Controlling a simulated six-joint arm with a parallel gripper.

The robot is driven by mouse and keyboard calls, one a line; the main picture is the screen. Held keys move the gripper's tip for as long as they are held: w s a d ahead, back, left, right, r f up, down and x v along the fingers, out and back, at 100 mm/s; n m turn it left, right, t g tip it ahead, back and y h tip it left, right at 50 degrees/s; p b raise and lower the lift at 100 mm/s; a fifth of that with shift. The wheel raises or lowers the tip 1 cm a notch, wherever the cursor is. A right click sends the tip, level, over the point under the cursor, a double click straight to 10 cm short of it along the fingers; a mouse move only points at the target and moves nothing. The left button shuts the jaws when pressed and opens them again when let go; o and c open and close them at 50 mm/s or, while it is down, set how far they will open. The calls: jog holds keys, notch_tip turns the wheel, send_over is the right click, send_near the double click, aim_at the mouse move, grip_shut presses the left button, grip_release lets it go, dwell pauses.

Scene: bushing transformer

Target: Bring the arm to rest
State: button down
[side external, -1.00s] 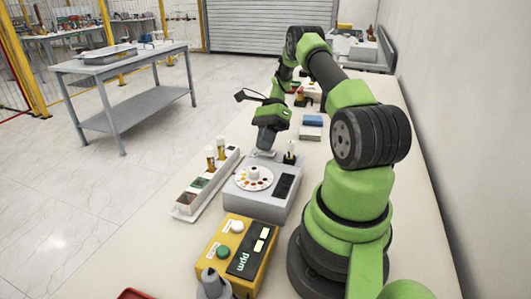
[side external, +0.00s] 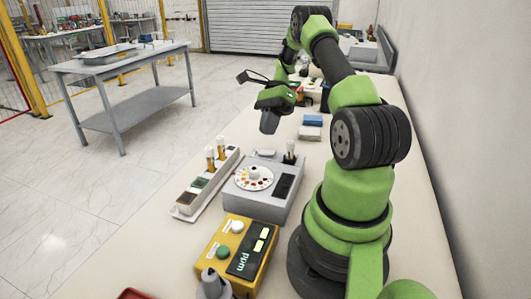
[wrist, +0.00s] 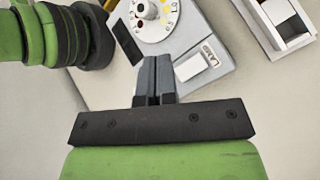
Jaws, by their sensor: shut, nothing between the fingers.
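My gripper (side external: 270,122) hangs in the air above the table, behind the grey instrument with the colour dial. In the wrist view its two fingers (wrist: 153,62) are pressed together with nothing between them. The grey instrument (side external: 290,207) stands on the table in front of my gripper, apart from it. Its white dial (wrist: 152,18) and a small lid marked LAMP (wrist: 197,66) show in the wrist view.
A yellow ppm box (side external: 237,250) stands nearer the camera. A white rack (side external: 208,184) with vials is left of the instrument. Blue and dark blocks (side external: 312,121) lie right of my gripper. A grey side table (side external: 120,62) stands apart at left.

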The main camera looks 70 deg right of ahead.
jog(key=shift+s+r, duration=0.1)
jog(key=shift+r, duration=0.55)
jog(key=w+a+r+n+h, duration=0.3)
jog(key=a+r+n+h, duration=0.3)
jog(key=a+r+n, duration=0.65)
jog(key=s+a+r+n+t, duration=0.2)
jog(key=s+a+n+t, duration=0.1)
jog(key=a, duration=0.3)
jog(key=s+a+r+n+t+h, duration=0.1)
jog(key=s+a+r+n+t, duration=0.2)
jog(key=s+a+n, duration=0.2)
jog(key=shift+s+a+n+t, duration=0.4)
jog(key=shift+s+a, duration=0.3)
jog(key=shift+a, duration=0.35)
